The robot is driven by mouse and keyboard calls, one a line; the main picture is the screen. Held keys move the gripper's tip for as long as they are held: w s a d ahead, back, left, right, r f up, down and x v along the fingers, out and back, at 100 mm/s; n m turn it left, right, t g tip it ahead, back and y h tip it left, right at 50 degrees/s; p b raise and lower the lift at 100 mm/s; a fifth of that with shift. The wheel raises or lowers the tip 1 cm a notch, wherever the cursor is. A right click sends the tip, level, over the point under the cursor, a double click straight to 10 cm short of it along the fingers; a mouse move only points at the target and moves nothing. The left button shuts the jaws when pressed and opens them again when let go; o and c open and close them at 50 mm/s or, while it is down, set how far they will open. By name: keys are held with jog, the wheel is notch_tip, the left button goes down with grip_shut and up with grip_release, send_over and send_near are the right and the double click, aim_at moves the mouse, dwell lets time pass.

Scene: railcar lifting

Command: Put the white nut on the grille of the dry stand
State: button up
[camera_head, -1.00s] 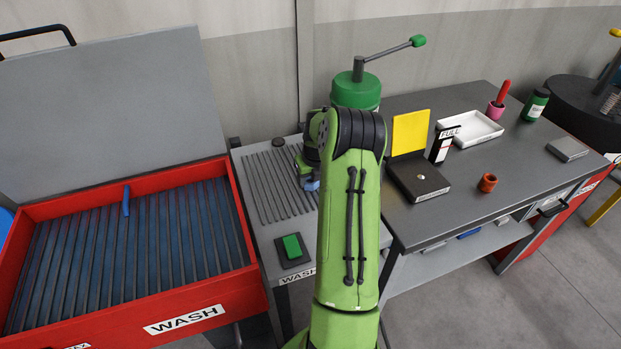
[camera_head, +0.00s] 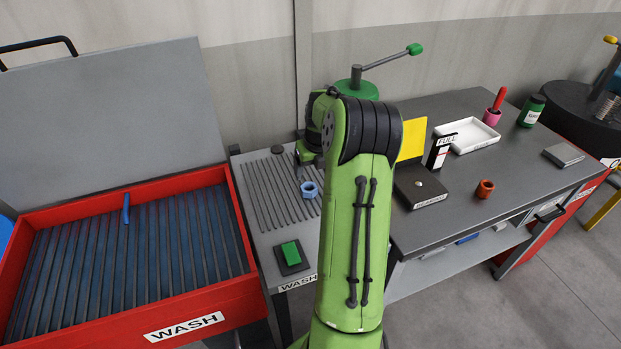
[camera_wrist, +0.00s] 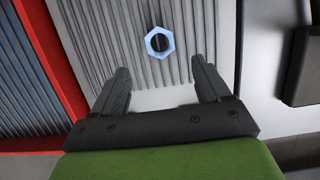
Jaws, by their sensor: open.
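A hexagonal nut (camera_head: 309,189), pale blue in the picture, lies flat on the slatted grille (camera_head: 272,196) of the small grey stand in the head view. In the wrist view the nut (camera_wrist: 148,43) lies on the grille (camera_wrist: 112,40) beyond my fingertips. My gripper (camera_wrist: 160,68) is open, its two fingers apart and empty, with the nut ahead of the gap and touching neither finger. In the head view my green arm hides the right part of the stand and most of my gripper.
A red wash basin (camera_head: 243,232) with a raised lid stands left of the stand. A green button (camera_head: 290,253) is on the stand's front. The dark workbench (camera_head: 450,210) at right holds a black box (camera_head: 420,183), an orange ring (camera_head: 485,188) and a white tray (camera_head: 470,137).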

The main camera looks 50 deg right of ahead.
jog(key=s+a+r+n, duration=0.1)
jog(key=a+r+n, duration=0.6)
jog(key=a+n, duration=0.35)
jog(key=s+a+r+n, duration=0.2)
jog(key=a+r+n, duration=0.5)
jog(key=a+n, duration=0.3)
jog(key=s+a+n+t+y, duration=0.1)
jog(key=s+a+n+t, duration=0.1)
jog(key=s+a+n, duration=1.3)
jog(key=n, duration=0.6)
jog(key=shift+s+a+t+y, duration=0.2)
jog(key=shift+a+t+y, duration=0.1)
jog(key=shift+a+t, duration=0.1)
jog(key=shift+d, duration=0.1)
